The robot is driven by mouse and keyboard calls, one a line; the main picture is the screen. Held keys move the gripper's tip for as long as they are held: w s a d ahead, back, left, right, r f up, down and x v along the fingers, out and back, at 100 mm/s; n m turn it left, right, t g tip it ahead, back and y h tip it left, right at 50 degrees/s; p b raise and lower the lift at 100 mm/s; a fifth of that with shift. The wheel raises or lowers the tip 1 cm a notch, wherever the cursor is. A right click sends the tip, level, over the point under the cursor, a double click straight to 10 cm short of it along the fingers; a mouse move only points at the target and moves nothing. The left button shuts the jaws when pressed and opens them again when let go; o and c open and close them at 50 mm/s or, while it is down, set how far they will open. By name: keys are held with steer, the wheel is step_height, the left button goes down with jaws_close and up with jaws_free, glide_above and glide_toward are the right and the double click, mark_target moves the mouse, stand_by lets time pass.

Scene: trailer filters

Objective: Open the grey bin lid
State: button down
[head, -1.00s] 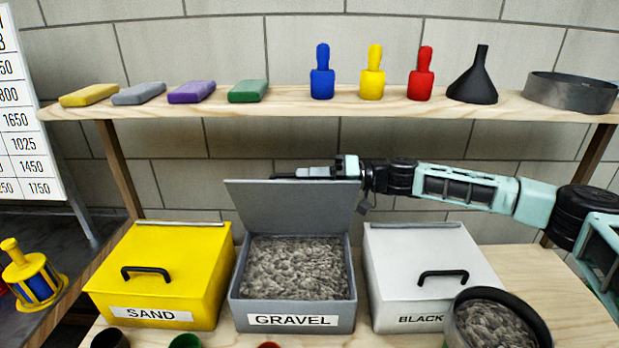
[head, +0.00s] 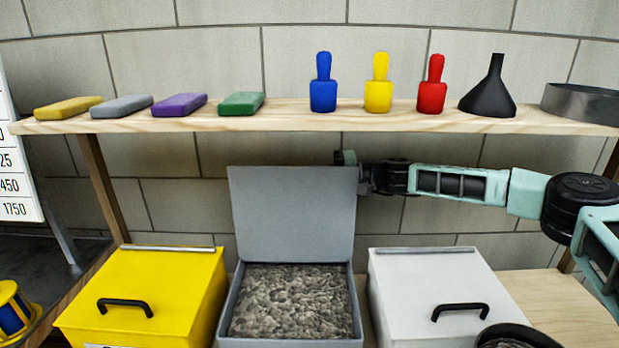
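The grey bin (head: 355,300) stands between two closed bins and is full of gravel (head: 290,303). Its grey lid (head: 292,212) stands up at the back, about upright, leaving the bin open. The end of my arm shows at the lid's upper right edge. I cannot tell whether it touches the lid.
A yellow bin (head: 145,290) is closed at left, a white bin (head: 425,285) closed at right. A black-rimmed bowl (head: 515,333) stands in front of the white bin. A shelf (head: 400,121) above holds blocks, coloured bottles, a black funnel (head: 488,90) and a grey ring (head: 582,104).

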steer(key=shift+f, duration=0.1)
stand_by(0.3)
steer(key=c, duration=1.5)
jaws_free()
